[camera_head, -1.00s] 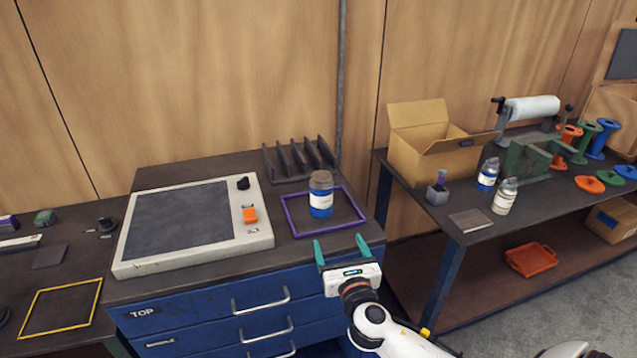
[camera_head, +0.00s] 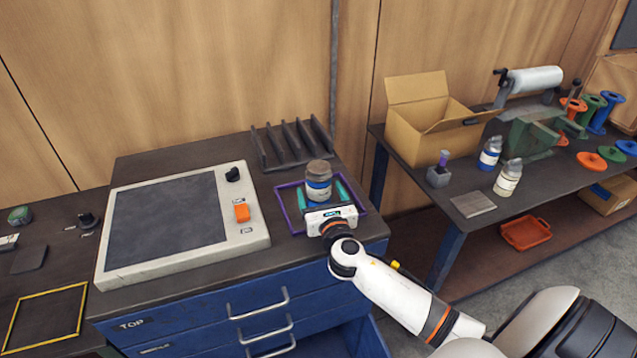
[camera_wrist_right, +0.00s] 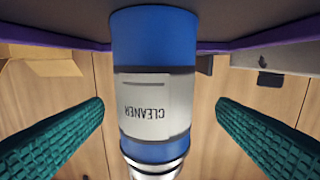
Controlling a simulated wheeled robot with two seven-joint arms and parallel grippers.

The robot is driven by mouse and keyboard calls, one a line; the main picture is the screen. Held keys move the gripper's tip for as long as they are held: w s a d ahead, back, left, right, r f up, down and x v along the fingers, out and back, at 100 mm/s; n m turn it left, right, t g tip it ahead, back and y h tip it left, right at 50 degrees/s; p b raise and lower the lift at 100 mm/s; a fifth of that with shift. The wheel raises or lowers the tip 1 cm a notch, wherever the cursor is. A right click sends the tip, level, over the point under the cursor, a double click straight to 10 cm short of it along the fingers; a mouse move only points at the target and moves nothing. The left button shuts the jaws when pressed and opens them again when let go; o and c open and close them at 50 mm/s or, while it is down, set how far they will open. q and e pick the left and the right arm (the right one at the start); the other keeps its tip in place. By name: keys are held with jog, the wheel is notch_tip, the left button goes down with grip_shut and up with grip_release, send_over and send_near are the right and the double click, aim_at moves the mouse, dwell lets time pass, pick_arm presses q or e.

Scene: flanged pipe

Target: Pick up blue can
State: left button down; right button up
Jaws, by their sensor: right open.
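The blue can (camera_head: 319,184) has a white label and a brownish-grey top. It stands upright inside the purple square frame (camera_head: 285,211) on the blue drawer cabinet. My right gripper (camera_head: 323,192) is open, with one teal finger on each side of the can. In the right wrist view the can (camera_wrist_right: 155,40) appears upside down, its label reading CLEANER. It lies between the two fingers (camera_wrist_right: 157,138), with a visible gap on both sides. My left gripper is in neither view.
A flat grey-panelled device (camera_head: 165,228) with an orange switch lies left of the can. A dark slotted rack (camera_head: 290,146) stands behind it. The right-hand bench holds an open cardboard box (camera_head: 430,115) and more bottles (camera_head: 507,178).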

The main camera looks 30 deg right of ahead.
jog(key=x, duration=0.1)
jog(key=p+x, duration=0.1)
jog(key=x, duration=0.2)
jog(key=shift+w+d+r, duration=0.1)
jog(key=shift+d+r, duration=0.15)
jog(key=shift+d, duration=0.05)
jog(key=shift+w+d+f, duration=0.1)
jog(key=shift+w+f, duration=0.05)
jog(key=shift+w, duration=0.3)
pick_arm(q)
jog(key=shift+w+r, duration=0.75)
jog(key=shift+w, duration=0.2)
pick_arm(e)
jog(key=shift+s, duration=0.1)
jog(key=c, duration=1.2)
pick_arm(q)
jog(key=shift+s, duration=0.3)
pick_arm(e)
jog(key=shift+c, duration=0.6)
